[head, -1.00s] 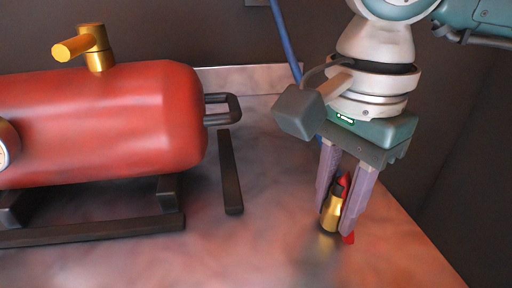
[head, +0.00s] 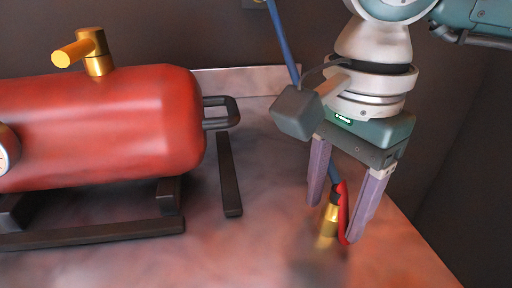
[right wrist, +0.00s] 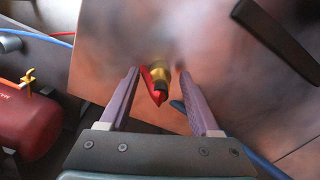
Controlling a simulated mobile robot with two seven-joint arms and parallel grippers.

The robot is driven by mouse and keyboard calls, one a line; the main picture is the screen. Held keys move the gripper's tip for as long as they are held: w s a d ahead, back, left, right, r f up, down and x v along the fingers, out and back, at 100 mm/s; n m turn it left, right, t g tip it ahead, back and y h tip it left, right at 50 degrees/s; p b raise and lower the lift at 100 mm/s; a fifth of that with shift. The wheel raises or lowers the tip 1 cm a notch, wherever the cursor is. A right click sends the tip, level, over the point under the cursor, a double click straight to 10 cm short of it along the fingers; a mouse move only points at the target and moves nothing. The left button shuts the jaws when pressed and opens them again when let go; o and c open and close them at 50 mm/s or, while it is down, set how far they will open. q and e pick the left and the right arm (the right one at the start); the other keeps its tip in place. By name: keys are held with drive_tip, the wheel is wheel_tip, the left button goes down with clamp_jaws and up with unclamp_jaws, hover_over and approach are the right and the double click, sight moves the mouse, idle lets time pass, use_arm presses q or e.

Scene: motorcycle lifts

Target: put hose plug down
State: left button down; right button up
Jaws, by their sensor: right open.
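The hose plug (head: 328,225) is a brass-gold fitting with a red lever and a dark collar. It stands on or just at the tabletop near its right edge. My right gripper (head: 330,222) is open, with its two purple fingers on either side of the plug. In the right wrist view the plug (right wrist: 157,76) lies between the fingertips, close to the left finger, with a gap to the right finger. Whether the left finger touches the red lever I cannot tell. My left gripper is not in view.
A red tank (head: 110,125) with a brass valve (head: 95,50) stands on dark feet at the left. A dark bar (head: 229,175) lies beside it. A blue hose (head: 284,42) hangs behind my right gripper. The table front (head: 235,260) is clear.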

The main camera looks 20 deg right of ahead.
sight(338, 191)
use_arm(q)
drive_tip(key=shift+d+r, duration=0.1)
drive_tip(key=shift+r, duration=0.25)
use_arm(e)
wheel_tip(338, 191, up, 12)
drive_tip(key=shift+r, duration=0.15)
drive_tip(key=shift+a, duration=0.1)
